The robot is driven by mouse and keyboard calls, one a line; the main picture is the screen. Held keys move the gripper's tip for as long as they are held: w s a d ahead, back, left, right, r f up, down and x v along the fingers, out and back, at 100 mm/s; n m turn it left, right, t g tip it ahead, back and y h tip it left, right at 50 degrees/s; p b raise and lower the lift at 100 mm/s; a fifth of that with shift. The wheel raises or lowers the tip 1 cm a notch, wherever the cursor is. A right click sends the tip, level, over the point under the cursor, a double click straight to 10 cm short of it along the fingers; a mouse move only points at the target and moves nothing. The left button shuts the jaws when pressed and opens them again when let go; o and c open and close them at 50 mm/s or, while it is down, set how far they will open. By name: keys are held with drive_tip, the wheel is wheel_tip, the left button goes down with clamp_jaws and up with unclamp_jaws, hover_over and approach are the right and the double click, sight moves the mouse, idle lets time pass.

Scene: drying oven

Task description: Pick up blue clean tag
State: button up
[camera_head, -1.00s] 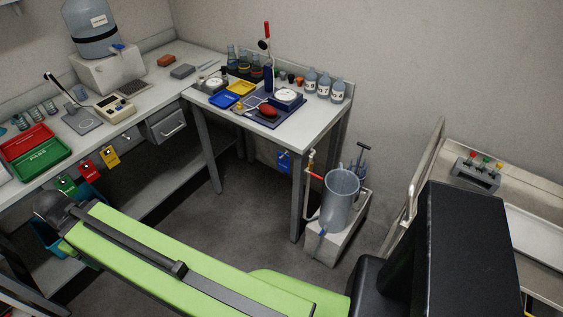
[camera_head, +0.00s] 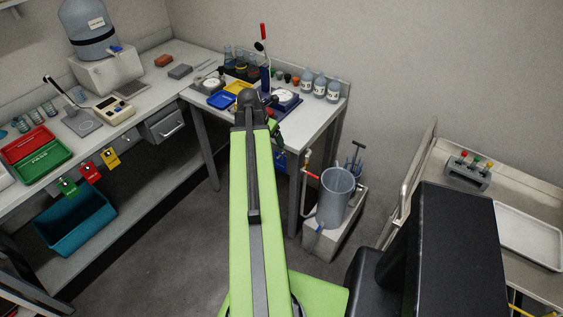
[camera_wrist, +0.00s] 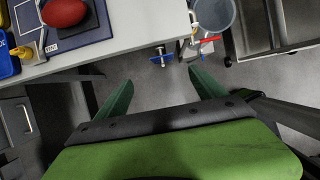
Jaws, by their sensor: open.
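The blue tag (camera_wrist: 161,58) hangs at the front edge of the small table in the wrist view, near the table's right corner. It is small and seen at a steep angle, so its wording cannot be read. In the head view my green arm covers part of the table front, and only a bit of blue shows beside it. My gripper (camera_wrist: 160,76) is open and empty. Its two dark green fingers point toward the table edge, with the tag between and beyond their tips, apart from them.
The small table (camera_head: 315,125) holds bottles, trays and scales. A clear bucket (camera_head: 337,195) on a white block stands right of it, beside pipes with a red handle. Red, green and yellow tags (camera_head: 111,158) hang on the left bench. A metal cart (camera_head: 440,160) is at right.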

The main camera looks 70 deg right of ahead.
sight(276, 152)
drive_tip(key=b+x, duration=1)
drive_tip(key=x, duration=0.2)
drive_tip(key=shift+w+a+b, duration=0.1)
drive_tip(key=shift+a+b, duration=0.1)
drive_tip(key=shift+b, duration=0.15)
drive_tip(key=b+x, duration=0.1)
drive_tip(key=x, duration=0.1)
drive_tip(key=b+x, duration=0.1)
drive_tip(key=b, duration=0.1)
drive_tip(key=b+x, duration=0.2)
drive_tip(key=shift+s+f, duration=0.3)
drive_tip(key=shift+s, duration=0.05)
drive_tip(key=shift+r, duration=0.15)
drive_tip(key=c, duration=1.4)
drive_tip(key=shift+r, duration=0.1)
